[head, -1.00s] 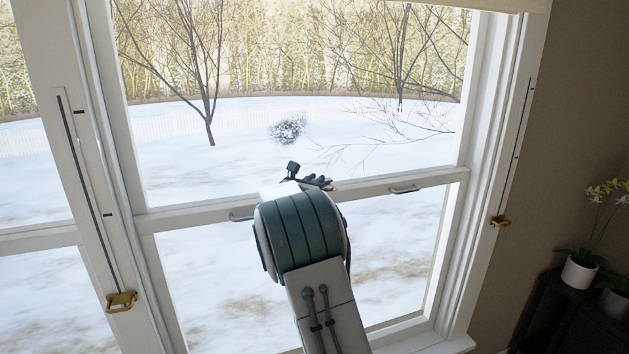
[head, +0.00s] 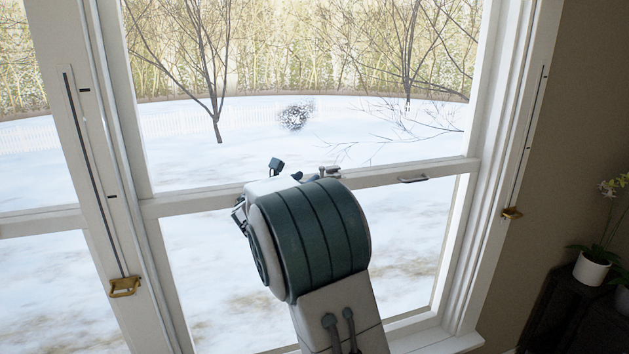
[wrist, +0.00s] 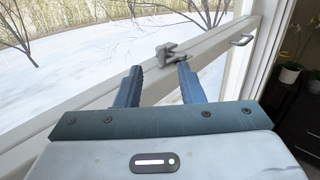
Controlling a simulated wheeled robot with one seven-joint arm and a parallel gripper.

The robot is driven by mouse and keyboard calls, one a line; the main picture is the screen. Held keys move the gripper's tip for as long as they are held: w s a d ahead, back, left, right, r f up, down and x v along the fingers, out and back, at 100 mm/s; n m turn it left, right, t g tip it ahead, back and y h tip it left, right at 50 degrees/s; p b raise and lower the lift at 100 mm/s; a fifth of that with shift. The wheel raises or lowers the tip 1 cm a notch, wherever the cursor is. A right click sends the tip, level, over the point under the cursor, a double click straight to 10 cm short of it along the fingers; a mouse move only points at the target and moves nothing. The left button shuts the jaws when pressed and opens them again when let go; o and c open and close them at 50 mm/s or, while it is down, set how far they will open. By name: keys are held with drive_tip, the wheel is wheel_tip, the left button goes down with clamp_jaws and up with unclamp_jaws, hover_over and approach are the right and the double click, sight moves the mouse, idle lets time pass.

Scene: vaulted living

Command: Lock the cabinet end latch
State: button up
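In the wrist view the latch sits just past the fingertips of my gripper (wrist: 159,70). The two dark fingers are apart with nothing held between them. The right fingertip is close to the latch's lower right part; I cannot tell whether they touch. In the head view the latch (head: 329,171) shows just behind my arm, which hides most of the gripper. The position of the latch's lever is too small to tell.
A grey pull handle (head: 413,179) is on the rail right of the latch. Brass fittings (head: 124,287) (head: 511,213) sit on the left and right window frames. A potted orchid (head: 591,268) stands on a dark table at the right. Snow lies outside the glass.

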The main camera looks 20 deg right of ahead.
drive_tip(key=v, duration=0.4)
drive_tip(key=shift+b, duration=0.4)
drive_tip(key=s+d+f+m+g+y, duration=0.1)
drive_tip(key=s+d+f+m+g, duration=0.15)
drive_tip(key=s+m, duration=0.35)
drive_tip(key=s+d+f+m+g+y, duration=0.2)
drive_tip(key=s+m+g, duration=0.1)
drive_tip(key=s, duration=0.4)
drive_tip(key=s+d+f+m+g+y, duration=0.1)
drive_tip(key=s+d+f+m+g, duration=0.1)
drive_tip(key=s+m, duration=0.4)
drive_tip(key=s+a+f+m+y, duration=0.2)
drive_tip(key=s+a+m+y, duration=0.1)
drive_tip(key=s, duration=0.3)
drive_tip(key=s+a+f+m+g+y, duration=0.1)
drive_tip(key=s+a+f+m+y, duration=0.1)
drive_tip(key=s, duration=0.5)
drive_tip(key=s+a+f+m+y, duration=0.3)
drive_tip(key=s+a+m+y, duration=0.1)
drive_tip(key=s+a+m, duration=0.2)
drive_tip(key=shift+s+m, duration=0.2)
drive_tip(key=shift+m, duration=0.2)
